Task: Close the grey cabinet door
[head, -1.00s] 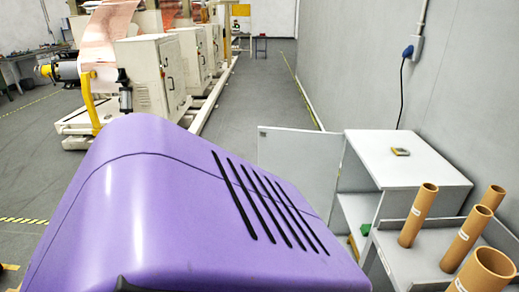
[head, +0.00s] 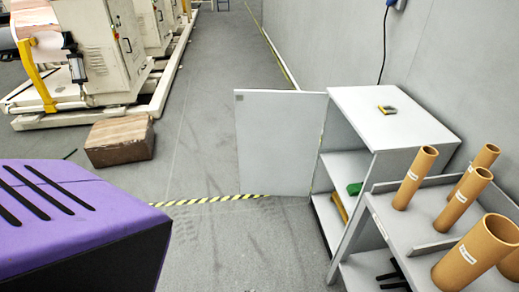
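The grey cabinet (head: 385,124) stands at the right of the head view, near the wall. Its grey door (head: 278,140) is swung wide open and sticks out to the left of the cabinet. The cabinet's front opening shows shelves with a green item (head: 355,188) and a yellowish item (head: 339,207) inside. A small dark-and-yellow device (head: 388,109) lies on the cabinet top. Neither of my grippers shows in the head view.
A grey cart (head: 425,219) with several brown cardboard tubes (head: 414,178) stands in front of the cabinet at right. A purple rounded body (head: 60,215) fills the lower left. A brown block (head: 120,139) and white machines (head: 110,50) lie beyond. Floor before the door is clear.

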